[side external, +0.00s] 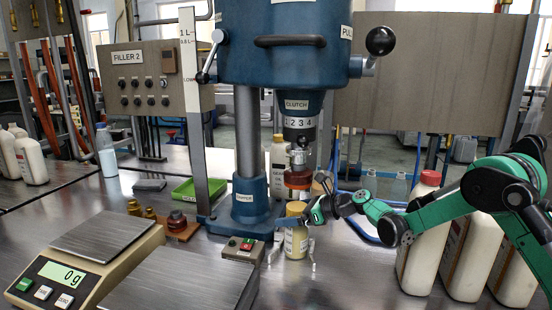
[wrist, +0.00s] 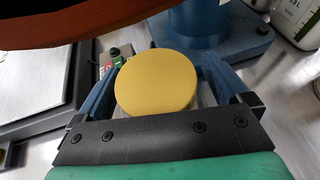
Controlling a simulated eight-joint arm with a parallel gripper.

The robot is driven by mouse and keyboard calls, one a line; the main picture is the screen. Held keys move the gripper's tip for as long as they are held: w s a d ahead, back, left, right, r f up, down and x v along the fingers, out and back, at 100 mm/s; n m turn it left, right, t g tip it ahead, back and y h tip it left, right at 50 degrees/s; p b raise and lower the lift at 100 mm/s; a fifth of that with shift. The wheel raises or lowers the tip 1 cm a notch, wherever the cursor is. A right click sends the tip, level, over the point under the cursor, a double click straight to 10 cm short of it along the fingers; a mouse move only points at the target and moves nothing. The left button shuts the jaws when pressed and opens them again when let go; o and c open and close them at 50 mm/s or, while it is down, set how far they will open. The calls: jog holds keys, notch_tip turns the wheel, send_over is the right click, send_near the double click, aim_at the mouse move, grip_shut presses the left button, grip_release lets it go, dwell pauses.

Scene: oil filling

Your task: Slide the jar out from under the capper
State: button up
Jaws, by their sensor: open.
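The jar (side external: 296,242) stands upright on the metal table, below the capper's (side external: 249,190) orange-brown chuck (side external: 298,181). It has a pale label and a yellow lid. In the wrist view the round yellow lid (wrist: 156,84) fills the space between my fingers, and the chuck (wrist: 90,22) overhangs the top left. My gripper (side external: 304,218) is open, reaching in from the right at lid height. In the wrist view my gripper (wrist: 155,72) has one blue finger on each side of the jar. Whether either finger touches the jar is unclear. The jar's body is mostly hidden there.
A control box (side external: 243,250) with red and green buttons sits left of the jar. A scale (side external: 85,262) reading 0 g stands front left. Large white bottles (side external: 425,240) with red caps stand at right, below my arm. The table in front of the jar is clear.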

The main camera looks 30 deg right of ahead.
grip_shut()
jog(key=s+a, duration=1.2)
jog(key=shift+s+a, duration=0.15)
jog(key=shift+s, duration=0.2)
dwell(0.6)
grip_release()
jog(key=v, duration=0.5)
jog(key=shift+s+r, duration=0.1)
jog(key=shift+s, duration=0.1)
